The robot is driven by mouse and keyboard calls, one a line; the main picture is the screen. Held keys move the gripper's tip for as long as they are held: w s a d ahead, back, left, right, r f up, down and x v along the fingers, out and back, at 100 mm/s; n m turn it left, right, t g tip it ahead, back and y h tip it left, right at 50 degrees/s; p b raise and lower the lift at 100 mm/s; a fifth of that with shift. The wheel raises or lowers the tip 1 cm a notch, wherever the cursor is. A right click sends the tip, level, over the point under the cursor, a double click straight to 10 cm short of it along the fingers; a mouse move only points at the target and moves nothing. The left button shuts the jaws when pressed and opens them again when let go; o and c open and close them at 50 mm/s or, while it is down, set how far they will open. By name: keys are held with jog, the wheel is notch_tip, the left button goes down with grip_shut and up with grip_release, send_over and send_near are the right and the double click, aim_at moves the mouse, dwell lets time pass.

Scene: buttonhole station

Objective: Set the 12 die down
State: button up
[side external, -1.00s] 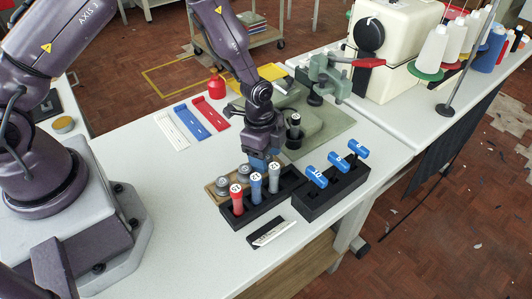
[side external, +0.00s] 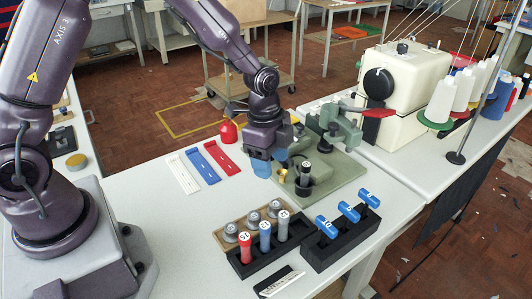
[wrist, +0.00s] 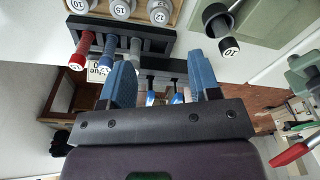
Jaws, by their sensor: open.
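The 12 die (side external: 274,208) is a grey metal piece with a numbered top. It stands upright at the right end of the wooden tray (side external: 222,249), beside two similar dies. The wrist view shows the 12 die (wrist: 159,12) at the top, right of the 15 die (wrist: 122,9) and the 10 die (wrist: 85,6). My gripper (side external: 268,164), with blue fingers, is above and behind the tray, apart from the die. In the wrist view my gripper (wrist: 162,62) is open, with nothing held between the fingers.
A black rack (side external: 262,262) with red, blue and grey handles stands before the tray. Another black rack (side external: 345,243) holds blue handles. The green press (side external: 340,125) with a black-handled tool (side external: 305,172) is close to my gripper's right. Coloured strips (side external: 211,161) lie left.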

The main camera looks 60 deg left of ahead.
jog(key=s+a+r+n+t, duration=0.2)
jog(key=s+r+n, duration=0.4)
jog(key=s+r, duration=0.3)
jog(key=s+a+r+n+t+y, duration=0.1)
jog(key=s+a+r+n+t, duration=0.1)
jog(key=s+r+n, duration=0.5)
jog(key=s+r+t, duration=0.1)
jog(key=s+r, duration=0.2)
jog(key=r, duration=0.2)
jog(key=shift+r+n, duration=0.3)
